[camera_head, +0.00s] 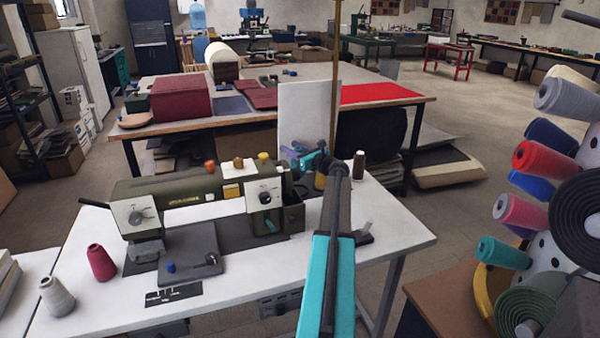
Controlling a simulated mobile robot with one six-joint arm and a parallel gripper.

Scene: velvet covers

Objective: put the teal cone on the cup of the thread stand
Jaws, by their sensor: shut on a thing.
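My arm reaches over the white table, and my gripper (304,160) is at its far end, small and partly hidden by my own wrist. It is shut on a small teal thing that looks like the teal cone, but its outline blends with my arm's teal parts. A tall brass pole (336,75), seemingly of the thread stand, rises just behind my gripper. The stand's base and cup are hidden or cannot be made out.
An olive sewing machine (185,190) fills the middle of the white table (235,290). A maroon cone (101,262) and a grey cone (57,296) stand at the left. A white panel (305,110) stands behind. A rack of coloured rolls (540,160) is at the right.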

